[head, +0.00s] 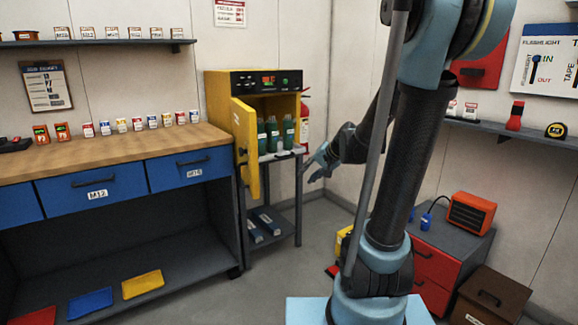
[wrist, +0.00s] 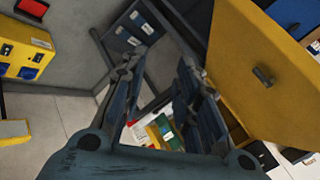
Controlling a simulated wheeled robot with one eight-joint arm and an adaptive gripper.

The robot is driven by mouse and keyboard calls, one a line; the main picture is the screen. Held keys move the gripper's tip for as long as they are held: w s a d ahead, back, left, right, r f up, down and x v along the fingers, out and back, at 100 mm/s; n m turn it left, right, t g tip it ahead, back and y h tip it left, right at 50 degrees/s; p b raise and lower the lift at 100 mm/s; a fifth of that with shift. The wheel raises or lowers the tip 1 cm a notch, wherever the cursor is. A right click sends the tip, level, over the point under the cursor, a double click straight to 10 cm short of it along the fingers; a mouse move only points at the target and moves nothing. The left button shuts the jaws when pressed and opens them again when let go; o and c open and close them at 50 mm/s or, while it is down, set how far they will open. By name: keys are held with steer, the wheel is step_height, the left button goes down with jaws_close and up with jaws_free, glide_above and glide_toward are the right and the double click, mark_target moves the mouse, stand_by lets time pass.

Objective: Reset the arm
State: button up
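My arm rises from its light blue base in the right half of the head view, then bends back down towards the cabinet. My gripper (head: 318,163) hangs just right of the open yellow cabinet (head: 217,100), apparently apart from it. In the wrist view my gripper (wrist: 156,85) has its two dark blue fingers spread, with nothing held between them. The floor and several small coloured items lie well beyond the gap. The yellow cabinet door (wrist: 265,65) fills the right of the wrist view, close to the right finger.
The cabinet door (head: 245,148) hangs open; green bottles (head: 272,133) stand inside. A workbench (head: 110,150) with blue drawers is at left. A red drawer unit (head: 432,275) with an orange heater (head: 470,213) is at right.

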steer(key=s+d+f+n+g+h, duration=0.1)
steer(key=s+d+f+h, duration=0.1)
steer(key=s, duration=0.7)
steer(key=s+d+f+n+g+h, duration=0.1)
steer(key=s+d+f+g+h, duration=0.1)
steer(key=s+d, duration=0.3)
steer(key=s+d+f+n+g+h, duration=0.1)
steer(key=s+d+f, duration=0.3)
steer(key=s, duration=1)
steer(key=shift+d+f+n+h, duration=0.15)
steer(key=shift+f+n+h, duration=0.15)
steer(key=shift+n+h, duration=0.15)
steer(key=shift+w+f, duration=0.2)
steer(key=shift+w, duration=0.25)
